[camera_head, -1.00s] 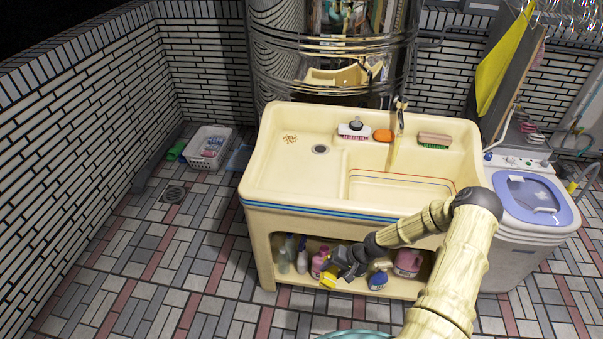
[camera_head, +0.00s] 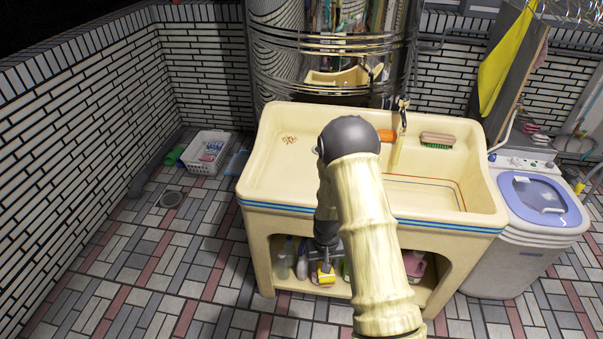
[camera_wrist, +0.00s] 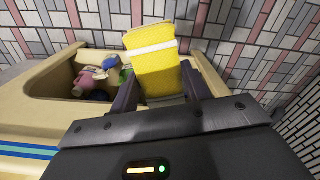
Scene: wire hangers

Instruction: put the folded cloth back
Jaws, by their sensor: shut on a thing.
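The folded cloth (camera_wrist: 154,66) is yellow with a white band and sticks out from between the two dark fingers of my gripper (camera_wrist: 163,92) in the wrist view. My gripper is shut on it. In the head view the cloth (camera_head: 325,274) shows as a small yellow patch in front of the open shelf under the cream sink (camera_head: 262,185). My gripper (camera_head: 326,263) points down there, partly hidden behind my arm. I cannot tell how far the cloth is from the shelf edge.
Several bottles (camera_head: 302,262) and a pink container (camera_head: 414,264) stand on the shelf. A washing machine (camera_head: 540,215) is at the right, a white basket (camera_head: 207,152) at the back left. Tiled floor at left is mostly clear. A yellow cloth (camera_head: 497,65) hangs at upper right.

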